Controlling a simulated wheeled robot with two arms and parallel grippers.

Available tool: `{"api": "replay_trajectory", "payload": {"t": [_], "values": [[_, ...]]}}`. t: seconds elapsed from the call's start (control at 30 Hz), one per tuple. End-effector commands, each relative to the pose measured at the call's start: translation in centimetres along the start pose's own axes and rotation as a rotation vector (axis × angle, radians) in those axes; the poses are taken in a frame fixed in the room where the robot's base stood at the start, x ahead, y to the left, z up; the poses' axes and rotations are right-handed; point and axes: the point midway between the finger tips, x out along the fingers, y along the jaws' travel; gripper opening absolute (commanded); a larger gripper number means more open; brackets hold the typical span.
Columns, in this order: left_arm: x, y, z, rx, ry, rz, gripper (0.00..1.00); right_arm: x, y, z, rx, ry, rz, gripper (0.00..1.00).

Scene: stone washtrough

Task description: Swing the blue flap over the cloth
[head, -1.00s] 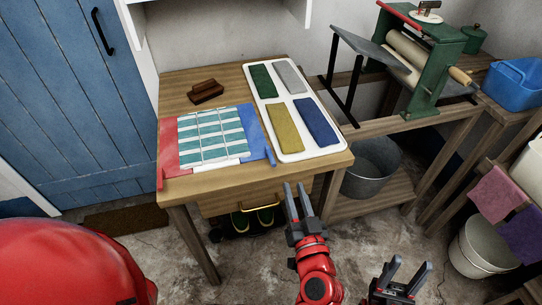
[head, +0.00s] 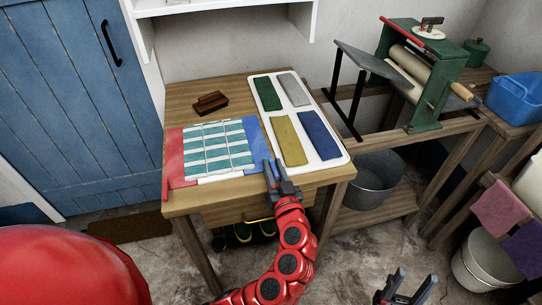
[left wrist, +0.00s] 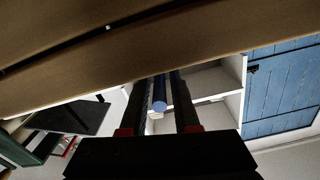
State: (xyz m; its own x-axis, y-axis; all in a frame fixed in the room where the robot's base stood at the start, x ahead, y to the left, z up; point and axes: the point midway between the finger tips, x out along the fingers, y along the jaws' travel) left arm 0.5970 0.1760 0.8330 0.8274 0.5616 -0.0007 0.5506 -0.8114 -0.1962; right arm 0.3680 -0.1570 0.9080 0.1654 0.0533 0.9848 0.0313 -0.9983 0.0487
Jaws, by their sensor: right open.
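The folding board on the table has a red flap (head: 174,158) at its left and a blue flap (head: 254,141) at its right, both lying flat. The teal-and-white striped cloth (head: 216,147) lies between them. My left gripper (head: 274,164) is at the blue flap's near right corner. My right gripper (head: 402,284) is open and empty, low in front of the table.
A white tray (head: 335,157) with green, grey, yellow and blue pieces lies just right of the blue flap. A brown wooden block (head: 210,103) sits behind the board. A green mangle (head: 435,90) and a metal tub (head: 375,177) stand to the right.

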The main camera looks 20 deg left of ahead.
Motion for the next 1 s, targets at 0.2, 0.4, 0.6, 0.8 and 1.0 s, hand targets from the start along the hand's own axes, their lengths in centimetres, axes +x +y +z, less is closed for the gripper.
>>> {"api": "replay_trajectory", "payload": {"t": [0.2, 0.4, 0.6, 0.8, 1.0], "values": [[2.6, 0.0, -0.1, -0.001, -0.001, -0.002, 0.30, 0.6, 0.0, -0.1, 0.000, 0.000, 0.000, 0.50], [3.1, 0.1, 0.0, -0.001, 0.000, 0.002, 0.30, 0.6, 0.0, -0.1, 0.000, 0.000, 0.000, 0.50], [3.0, 0.1, 0.0, -0.001, 0.000, 0.002, 0.21, 0.6, 0.0, -0.1, 0.000, 0.000, 0.000, 0.50], [3.0, 0.1, 0.0, -0.001, 0.001, 0.002, 0.00, 0.6, 0.0, -0.1, 0.000, 0.000, 0.000, 0.50], [3.0, 0.1, 0.0, 0.000, 0.001, 0.002, 0.00, 0.6, 0.0, -0.1, 0.000, 0.000, 0.000, 0.50]]}}
